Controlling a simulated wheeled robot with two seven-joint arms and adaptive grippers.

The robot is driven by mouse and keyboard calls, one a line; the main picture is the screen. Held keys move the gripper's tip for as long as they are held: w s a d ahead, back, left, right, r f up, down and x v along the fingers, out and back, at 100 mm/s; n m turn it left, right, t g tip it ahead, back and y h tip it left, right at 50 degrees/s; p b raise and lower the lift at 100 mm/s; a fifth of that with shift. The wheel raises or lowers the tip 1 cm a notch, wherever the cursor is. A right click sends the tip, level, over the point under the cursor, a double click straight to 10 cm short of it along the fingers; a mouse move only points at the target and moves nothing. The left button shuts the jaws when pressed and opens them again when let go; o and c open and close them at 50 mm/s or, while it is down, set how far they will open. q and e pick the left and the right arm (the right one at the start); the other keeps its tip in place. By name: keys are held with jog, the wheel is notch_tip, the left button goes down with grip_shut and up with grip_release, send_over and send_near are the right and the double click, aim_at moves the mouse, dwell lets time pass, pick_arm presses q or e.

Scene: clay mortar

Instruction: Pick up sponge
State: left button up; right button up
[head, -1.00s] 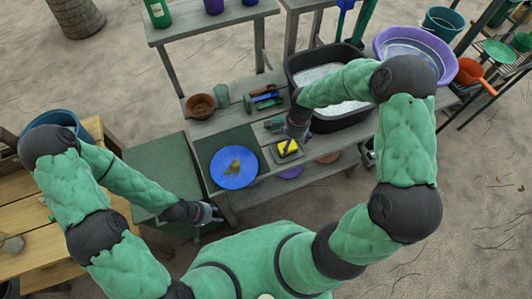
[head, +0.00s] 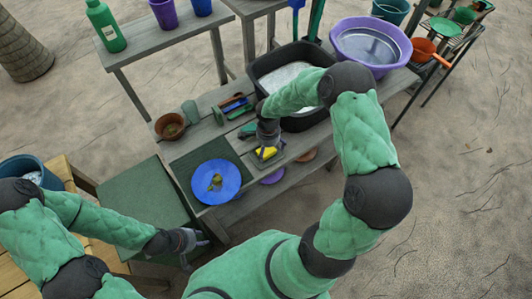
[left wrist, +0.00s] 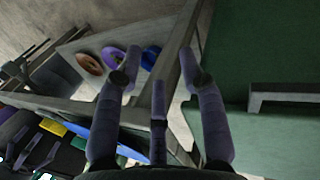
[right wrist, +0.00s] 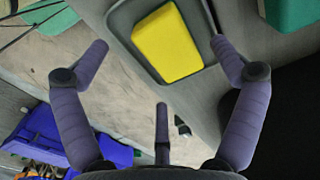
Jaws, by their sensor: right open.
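The yellow sponge (head: 266,153) sits in a small grey tray (head: 277,158) near the front edge of the grey workbench. In the right wrist view the sponge (right wrist: 167,42) lies flat within the tray's rim, at the top of the picture. My right gripper (head: 268,138) is above the sponge and partly hides it in the head view. Its fingers (right wrist: 161,47) are spread and empty, apart from the sponge. My left gripper (head: 203,241) hangs beside the front of the bench. Its fingers (left wrist: 160,58) are spread with nothing between them.
A blue plate (head: 216,182) lies on a dark mat left of the tray. Green- and red-handled tools (head: 236,104) and a terracotta pot (head: 170,126) stand behind. A black tub (head: 270,68) is close behind my right arm; a purple basin (head: 370,43) stands beyond it.

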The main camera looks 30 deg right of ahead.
aim_at(268, 152)
notch_tip(268, 152, down, 4)
jog(key=shift+w+r+b, duration=0.15)
jog(key=shift+b, duration=0.25)
jog(key=c, duration=1.1)
jog(key=shift+o, duration=0.2)
jog(key=shift+r, duration=0.1)
jog(key=shift+r, duration=0.5)
notch_tip(268, 152, up, 2)
jog(key=shift+r+p, duration=0.15)
jog(key=shift+p, duration=0.45)
jog(key=s+r+p, duration=0.1)
jog(key=s+r, duration=0.4)
jog(key=s, duration=0.2)
jog(key=s+d+r+p, duration=0.1)
jog(key=s+r, duration=0.3)
jog(key=s, duration=0.3)
jog(key=shift+r+p, duration=0.35)
jog(key=shift+p, duration=0.05)
